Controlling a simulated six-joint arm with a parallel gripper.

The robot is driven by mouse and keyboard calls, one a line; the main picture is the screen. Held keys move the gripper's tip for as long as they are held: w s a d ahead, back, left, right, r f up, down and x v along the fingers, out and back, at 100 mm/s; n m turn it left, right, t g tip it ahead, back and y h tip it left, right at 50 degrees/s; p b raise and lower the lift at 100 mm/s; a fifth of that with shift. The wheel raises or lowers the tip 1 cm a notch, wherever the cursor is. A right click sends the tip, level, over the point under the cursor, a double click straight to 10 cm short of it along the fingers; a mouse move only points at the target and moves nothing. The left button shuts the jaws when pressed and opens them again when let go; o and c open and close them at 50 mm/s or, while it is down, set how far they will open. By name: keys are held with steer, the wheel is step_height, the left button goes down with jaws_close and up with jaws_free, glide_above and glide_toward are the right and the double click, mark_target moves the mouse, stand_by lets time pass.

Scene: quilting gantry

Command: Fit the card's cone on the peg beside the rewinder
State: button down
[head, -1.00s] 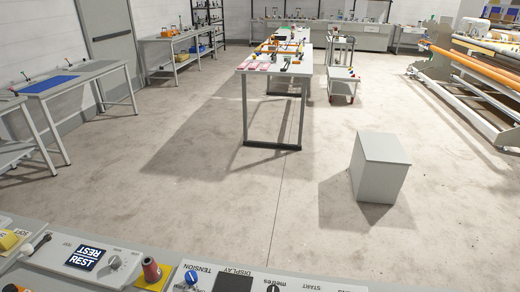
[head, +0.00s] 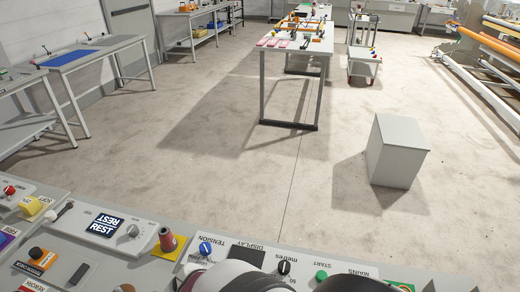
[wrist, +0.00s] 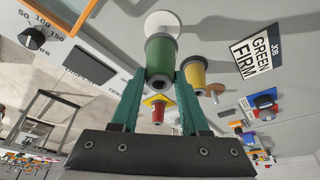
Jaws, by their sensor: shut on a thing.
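My gripper (wrist: 160,74) shows in the wrist view with its two green fingers shut on a green cone (wrist: 159,52). The cone's dark, hollow end faces the camera. A pale round disc (wrist: 165,20) lies just beyond the cone's far end; I cannot tell whether they touch. The job card (wrist: 258,50) reads "GREEN FIRM". A yellow cone (wrist: 196,74) stands just right of the held cone. I cannot make out the rewinder's peg.
A wooden knob-like piece (wrist: 214,91) is near the yellow cone. A grey box (head: 397,152) stands on the open floor.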

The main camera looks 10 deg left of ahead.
steer(key=shift+f, duration=0.15)
steer(key=shift+f, duration=0.15)
stand_by(0.4)
stand_by(3.6)
